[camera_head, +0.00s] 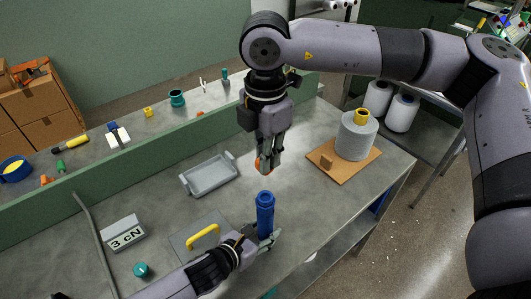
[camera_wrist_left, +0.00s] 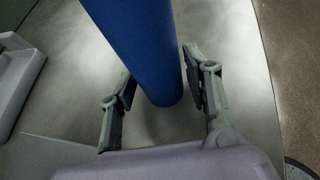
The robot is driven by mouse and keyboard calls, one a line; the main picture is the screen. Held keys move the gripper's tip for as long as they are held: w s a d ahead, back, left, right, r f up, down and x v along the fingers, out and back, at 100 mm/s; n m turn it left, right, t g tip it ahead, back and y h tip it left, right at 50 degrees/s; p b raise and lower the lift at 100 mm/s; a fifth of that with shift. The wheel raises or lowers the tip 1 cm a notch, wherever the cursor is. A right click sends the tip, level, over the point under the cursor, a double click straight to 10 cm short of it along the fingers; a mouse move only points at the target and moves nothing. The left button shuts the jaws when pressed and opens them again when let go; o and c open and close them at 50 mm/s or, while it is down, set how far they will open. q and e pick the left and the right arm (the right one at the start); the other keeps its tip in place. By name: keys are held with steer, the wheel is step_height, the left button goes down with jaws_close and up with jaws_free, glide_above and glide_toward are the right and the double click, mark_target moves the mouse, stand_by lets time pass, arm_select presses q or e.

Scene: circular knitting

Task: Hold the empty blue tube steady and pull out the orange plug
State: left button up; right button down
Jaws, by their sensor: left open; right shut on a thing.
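The blue tube (camera_head: 265,216) stands upright near the front edge of the workbench. In the left wrist view the blue tube (camera_wrist_left: 142,45) passes between the two fingers of my left gripper (camera_wrist_left: 160,100). My left gripper (camera_head: 262,238) is low beside the tube in the head view. My right gripper (camera_head: 266,164) points down above the tube, shut on the orange plug (camera_head: 258,164), which is mostly hidden by the fingers and is apart from the tube's top.
A grey tray (camera_head: 210,186) lies behind the tube. A plate with a yellow handle (camera_head: 203,236) and a "3 cN" block (camera_head: 123,232) are to the left. A grey yarn cone (camera_head: 356,138) stands on a wooden board (camera_head: 340,170) at right. The bench's front edge is close.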

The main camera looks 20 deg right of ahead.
arm_select(q)
steer(key=o, duration=0.5)
steer(key=shift+c, duration=0.3)
steer(key=c, duration=0.6)
steer(key=shift+v, duration=4)
steer(key=shift+s, duration=0.1)
